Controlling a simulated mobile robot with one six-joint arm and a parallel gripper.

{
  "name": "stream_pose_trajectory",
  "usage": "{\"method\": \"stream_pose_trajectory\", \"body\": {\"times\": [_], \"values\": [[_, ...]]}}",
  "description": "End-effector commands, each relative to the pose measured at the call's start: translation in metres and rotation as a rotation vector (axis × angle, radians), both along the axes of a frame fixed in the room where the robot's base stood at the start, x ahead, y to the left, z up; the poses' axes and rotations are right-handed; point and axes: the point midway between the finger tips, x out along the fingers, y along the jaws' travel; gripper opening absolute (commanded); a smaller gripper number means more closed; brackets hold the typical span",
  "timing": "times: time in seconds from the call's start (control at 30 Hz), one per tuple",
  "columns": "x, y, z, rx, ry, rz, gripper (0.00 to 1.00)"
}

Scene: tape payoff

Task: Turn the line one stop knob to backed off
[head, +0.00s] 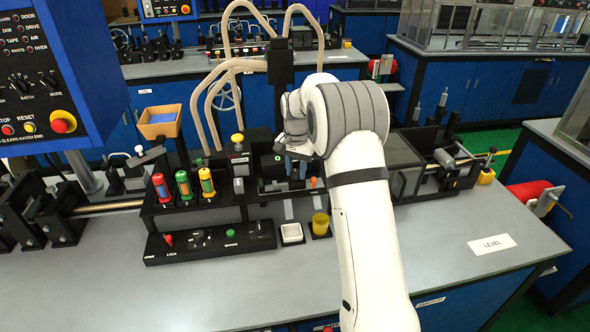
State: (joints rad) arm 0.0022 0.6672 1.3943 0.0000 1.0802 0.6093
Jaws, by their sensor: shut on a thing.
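My gripper (297,164) points down at the black fixture in the middle of the bench, in the head view. Its jaws are shut on a small part there, which looks to be the line one stop knob. The knob itself is hidden between the jaws, so its setting cannot be read. My white arm reaches up from the front and covers the area right of the gripper. A small orange part (315,183) shows just right of the jaws.
Red (162,188), green (184,185) and yellow (206,183) cylinders stand left of the gripper. A yellow-topped post (238,139) and beige hoses (211,108) rise close by. A white dish (291,233) and yellow cup (320,224) sit in front.

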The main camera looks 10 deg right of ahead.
Motion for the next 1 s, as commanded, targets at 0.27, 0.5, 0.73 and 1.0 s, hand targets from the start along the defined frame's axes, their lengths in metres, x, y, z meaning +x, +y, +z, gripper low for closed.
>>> {"method": "stream_pose_trajectory", "body": {"times": [0.27,0.5,0.73,1.0], "values": [[0.0002,0.0003,0.0002,-0.001,-0.001,0.063,0.06],[0.0005,0.0006,0.0003,0.0,-0.001,0.226,0.06],[0.0007,0.0008,0.0005,0.0,-0.002,0.441,0.06],[0.0007,0.0011,0.0008,0.0,-0.002,0.699,0.06]]}}
